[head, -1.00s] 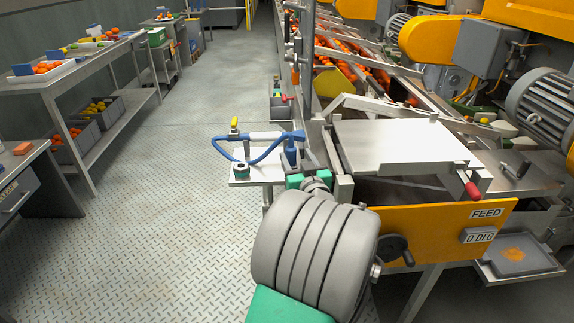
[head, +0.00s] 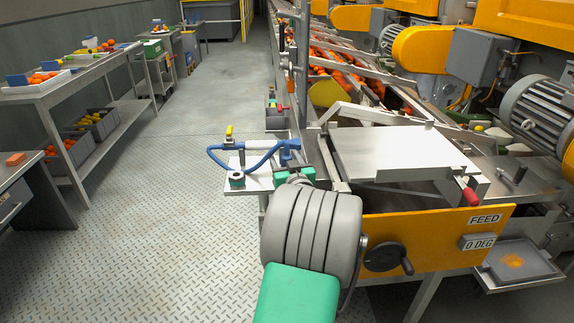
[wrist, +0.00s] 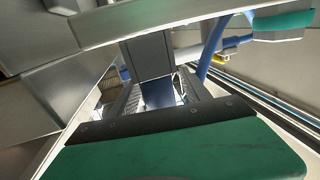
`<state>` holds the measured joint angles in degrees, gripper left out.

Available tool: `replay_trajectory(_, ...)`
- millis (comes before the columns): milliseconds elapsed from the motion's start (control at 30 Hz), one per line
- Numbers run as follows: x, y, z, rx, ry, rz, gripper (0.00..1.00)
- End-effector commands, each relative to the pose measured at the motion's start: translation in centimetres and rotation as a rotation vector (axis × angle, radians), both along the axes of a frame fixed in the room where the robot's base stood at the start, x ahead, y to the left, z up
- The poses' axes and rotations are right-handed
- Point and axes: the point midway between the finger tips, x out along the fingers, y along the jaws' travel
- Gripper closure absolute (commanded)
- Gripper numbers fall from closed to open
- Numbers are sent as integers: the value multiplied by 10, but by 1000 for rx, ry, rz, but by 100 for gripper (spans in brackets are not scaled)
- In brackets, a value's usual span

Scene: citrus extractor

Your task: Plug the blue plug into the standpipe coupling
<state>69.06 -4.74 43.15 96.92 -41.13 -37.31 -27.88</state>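The blue plug (wrist: 158,94) shows between my ribbed fingers in the wrist view, below a dark grey block. My gripper (wrist: 160,88) appears open around it, with a bright gap on the right side; contact is hard to judge. In the head view my gripper (head: 294,168) is at the right end of a small white shelf, and the plug is largely hidden behind it. The blue hose (head: 216,160) loops left from there. A dark round fitting with a green ring, perhaps the standpipe coupling (head: 237,180), stands at the shelf's front left, apart from my gripper.
A yellow-handled valve (head: 229,131) and a pale horizontal pipe stand over the shelf (head: 256,184). The floor (head: 165,220) to the left is clear.

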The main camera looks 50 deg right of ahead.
Motion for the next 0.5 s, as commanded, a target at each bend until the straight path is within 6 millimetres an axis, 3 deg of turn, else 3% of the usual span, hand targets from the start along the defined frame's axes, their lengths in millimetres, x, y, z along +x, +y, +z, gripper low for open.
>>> replay_trajectory(500,0,0,0,0,0,0,88)
